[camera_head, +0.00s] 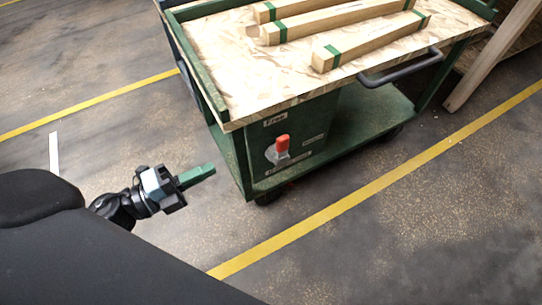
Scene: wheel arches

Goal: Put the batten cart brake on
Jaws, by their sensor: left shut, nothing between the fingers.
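The batten cart (228,152) is green with a wood-chip top and stands at the upper middle of the head view. Its brake lever (282,145) has a red-orange handle and sits on the cart's front panel. The handle points up, toward a label (275,119) that reads "Free". A second label (312,139) is to its right, too small to read. My left gripper (212,168) is shut and empty, left of the cart and apart from it, with its green fingers pointing toward the panel. My right gripper is not in view.
Several battens (370,40) with green bands lie on the cart top. A dark push handle (400,70) sticks out from its front edge. Yellow lines (350,198) mark the floor. A wooden beam (492,55) leans at the right. The floor in front is clear.

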